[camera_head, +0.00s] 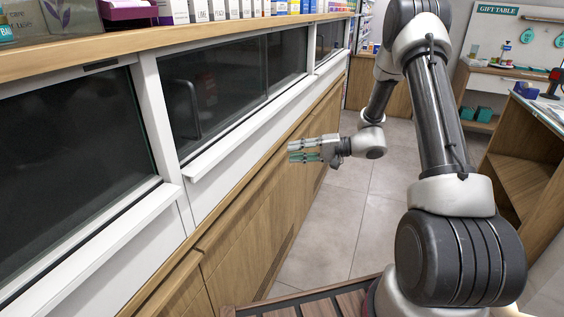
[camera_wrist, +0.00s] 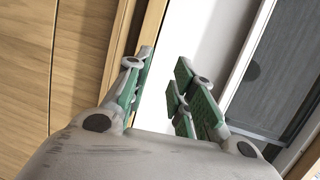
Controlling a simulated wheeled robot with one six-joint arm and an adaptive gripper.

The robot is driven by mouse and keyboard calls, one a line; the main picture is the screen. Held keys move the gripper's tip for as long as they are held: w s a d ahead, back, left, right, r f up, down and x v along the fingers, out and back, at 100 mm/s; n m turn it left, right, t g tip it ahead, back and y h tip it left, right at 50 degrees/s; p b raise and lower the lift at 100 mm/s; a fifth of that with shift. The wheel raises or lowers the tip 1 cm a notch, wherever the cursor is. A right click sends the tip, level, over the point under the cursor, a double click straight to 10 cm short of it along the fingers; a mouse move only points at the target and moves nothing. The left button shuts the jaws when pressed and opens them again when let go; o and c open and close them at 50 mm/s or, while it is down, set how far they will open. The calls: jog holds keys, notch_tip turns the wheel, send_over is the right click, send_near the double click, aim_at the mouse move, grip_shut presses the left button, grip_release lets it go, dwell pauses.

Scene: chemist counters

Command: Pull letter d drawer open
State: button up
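No letter d label is readable in either view, so I cannot tell which front is the letter d drawer. The long counter on the left has white-framed dark glass fronts (camera_head: 225,92) with a projecting white ledge (camera_head: 240,122), and wooden fronts (camera_head: 245,240) below. My gripper (camera_head: 290,151) is in front of this counter, near the wooden edge below the white ledge. In the wrist view, its green-padded fingers (camera_wrist: 164,66) are apart with nothing between them. A white panel and wooden strip (camera_wrist: 133,50) show behind them. I cannot tell whether the fingertips touch the counter.
Boxes (camera_head: 220,9) and a purple tray (camera_head: 127,10) stand on the wooden countertop (camera_head: 100,48). Tiled floor (camera_head: 345,205) lies open right of the counter. A wooden desk (camera_head: 525,165) stands on the right, and a gift table (camera_head: 498,85) at the back.

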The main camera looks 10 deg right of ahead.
aim_at(280, 160)
jog(key=w+d+f+m+t, duration=0.35)
jog(key=w+f+t, duration=0.2)
jog(key=f, duration=0.35)
jog(key=shift+n, duration=0.25)
jog(key=shift+w+f+x, duration=0.1)
jog(key=shift+f+x, duration=0.05)
jog(key=shift+x, duration=1.15)
jog(key=shift+w+f+x, duration=0.1)
jog(key=shift+f+x, duration=0.05)
jog(key=shift+x, duration=1.1)
jog(key=shift+w+f+x, duration=0.1)
jog(key=shift+f+x, duration=0.05)
jog(key=shift+x, duration=1.15)
jog(key=shift+d, duration=0.15)
grip_shut()
